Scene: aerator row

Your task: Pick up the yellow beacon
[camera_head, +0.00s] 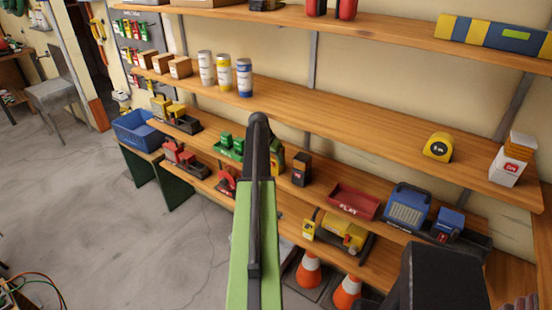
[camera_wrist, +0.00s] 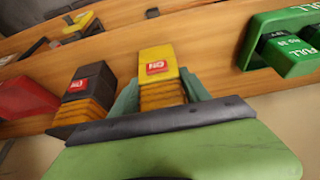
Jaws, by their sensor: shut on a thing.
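The yellow beacon (camera_wrist: 158,62) is a small upright block with a red label and ribbed lower part, in the middle of the wrist view. My gripper (camera_wrist: 160,92) is shut on it, with a green finger on each side of its lower part. In the head view only a strip of the yellow beacon (camera_head: 278,158) shows beside my arm, which hides the rest of it and the gripper. I cannot tell whether its base touches the shelf.
A black block (camera_wrist: 92,88) with a red label stands close to the left of the beacon; it also shows in the head view (camera_head: 302,168). A green item (camera_wrist: 285,45) is to the right. A red tray (camera_head: 353,201) lies farther along the shelf (camera_head: 322,186).

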